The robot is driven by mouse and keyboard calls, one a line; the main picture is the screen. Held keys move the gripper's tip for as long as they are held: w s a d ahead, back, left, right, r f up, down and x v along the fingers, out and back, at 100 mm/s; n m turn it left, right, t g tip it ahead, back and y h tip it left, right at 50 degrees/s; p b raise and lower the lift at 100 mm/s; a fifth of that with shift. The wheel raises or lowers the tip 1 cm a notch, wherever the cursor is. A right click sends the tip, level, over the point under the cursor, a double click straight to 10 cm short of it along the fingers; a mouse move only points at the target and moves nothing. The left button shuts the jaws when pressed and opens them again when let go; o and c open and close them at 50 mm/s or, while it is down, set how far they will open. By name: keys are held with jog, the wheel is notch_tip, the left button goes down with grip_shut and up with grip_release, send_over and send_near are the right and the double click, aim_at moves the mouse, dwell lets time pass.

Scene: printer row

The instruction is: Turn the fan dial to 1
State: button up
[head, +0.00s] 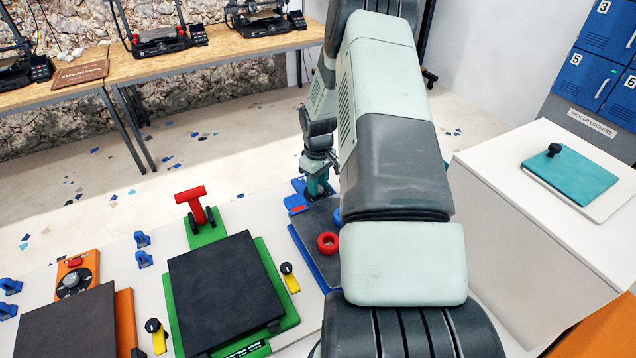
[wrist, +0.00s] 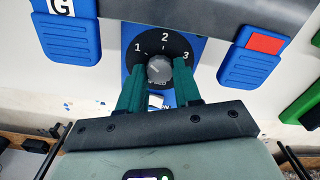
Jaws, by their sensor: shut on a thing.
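The fan dial is a grey round knob (wrist: 158,66) on a black face marked 1, 2 and 3, set in a blue panel (wrist: 190,51). My gripper (wrist: 160,79) comes from below in the wrist view, with one green finger on each side of the knob. It is shut on the knob. Which number the knob points to is too small to tell. In the head view my gripper (head: 317,186) is down at the back of the blue printer (head: 312,258), and the dial is hidden there.
A red ring (head: 328,243) lies on the blue printer's dark plate, partly behind my arm. A green printer (head: 273,272) with a red handle (head: 195,200) stands to its left. Blue pieces flank the dial in the wrist view, one marked G (wrist: 68,38), one with a red patch (wrist: 247,62).

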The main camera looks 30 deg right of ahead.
jog(key=shift+n, duration=0.6)
jog(key=o, duration=1)
jog(key=shift+o, duration=0.2)
notch_tip(320, 180, up, 11)
jog(key=shift+f, duration=0.1)
